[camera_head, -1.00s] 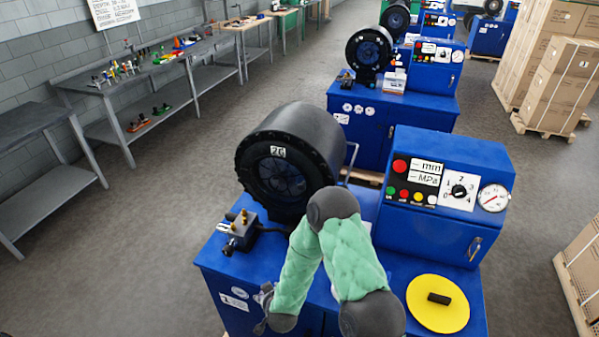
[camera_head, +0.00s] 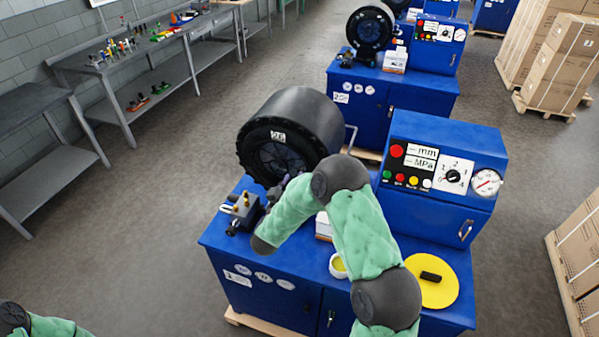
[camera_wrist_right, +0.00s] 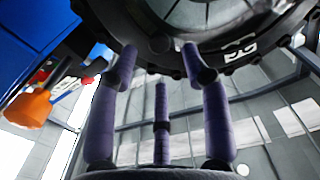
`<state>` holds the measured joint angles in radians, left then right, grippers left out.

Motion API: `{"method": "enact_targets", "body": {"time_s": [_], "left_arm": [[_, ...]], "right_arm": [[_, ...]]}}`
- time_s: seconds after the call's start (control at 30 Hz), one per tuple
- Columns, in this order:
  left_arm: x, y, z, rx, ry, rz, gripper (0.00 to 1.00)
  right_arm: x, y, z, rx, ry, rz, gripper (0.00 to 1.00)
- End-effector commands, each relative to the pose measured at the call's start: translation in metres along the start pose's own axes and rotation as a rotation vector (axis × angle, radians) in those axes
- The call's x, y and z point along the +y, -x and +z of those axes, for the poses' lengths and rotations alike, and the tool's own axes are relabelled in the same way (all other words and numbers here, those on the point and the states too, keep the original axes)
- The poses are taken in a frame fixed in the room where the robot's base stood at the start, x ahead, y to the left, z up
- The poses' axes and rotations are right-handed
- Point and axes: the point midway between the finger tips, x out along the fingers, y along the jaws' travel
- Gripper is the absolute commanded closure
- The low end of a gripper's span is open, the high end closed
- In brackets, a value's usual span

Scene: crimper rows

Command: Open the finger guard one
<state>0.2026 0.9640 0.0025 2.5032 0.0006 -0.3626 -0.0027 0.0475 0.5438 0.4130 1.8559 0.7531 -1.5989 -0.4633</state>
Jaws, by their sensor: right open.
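The crimper's black round head (camera_head: 300,118) stands on the blue machine, its dark ringed face towards the left front. A yellow disc (camera_head: 440,291) with a black handle lies flat on the blue top at the right; I cannot tell whether it is the finger guard. My right gripper (camera_head: 284,182) is at the lower part of the head's face, partly hidden by my arm. In the right wrist view its purple fingers (camera_wrist_right: 160,62) are spread and empty, just below the black ring (camera_wrist_right: 150,30); contact is unclear. My left arm shows at the bottom left, its gripper out of view.
A control box (camera_head: 440,165) with buttons and a gauge stands right of the head. A small valve block (camera_head: 240,210) sits left of my gripper. A white-rimmed yellow cup (camera_head: 337,266) and a white box (camera_head: 322,226) are beside my right arm.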

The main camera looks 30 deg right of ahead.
Motion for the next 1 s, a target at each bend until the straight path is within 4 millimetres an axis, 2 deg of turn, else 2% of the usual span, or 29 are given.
{"method": "enact_targets", "body": {"time_s": [0.1,0.3,0.7,0.73,0.9,1.0], "left_arm": [[0.001,0.003,0.000,0.000,0.000,0.000,1.00],[0.002,0.005,0.000,0.000,0.000,0.000,1.00],[0.002,0.005,0.000,0.000,0.000,0.000,1.00],[0.002,0.005,0.000,0.000,0.000,0.000,1.00],[0.002,0.005,0.000,0.000,0.000,0.000,1.00],[0.002,0.005,0.000,0.000,0.000,0.000,1.00]], "right_arm": [[0.001,-0.021,0.000,0.000,0.000,0.002,0.52],[-0.001,-0.043,0.000,-0.001,-0.001,-0.001,0.52],[0.000,-0.050,0.000,-0.001,0.000,-0.002,0.52],[0.000,-0.050,0.000,-0.001,0.000,-0.002,0.55],[-0.001,-0.050,0.000,-0.001,0.000,-0.002,1.00],[-0.001,-0.050,0.000,0.000,-0.001,-0.002,1.00]]}}
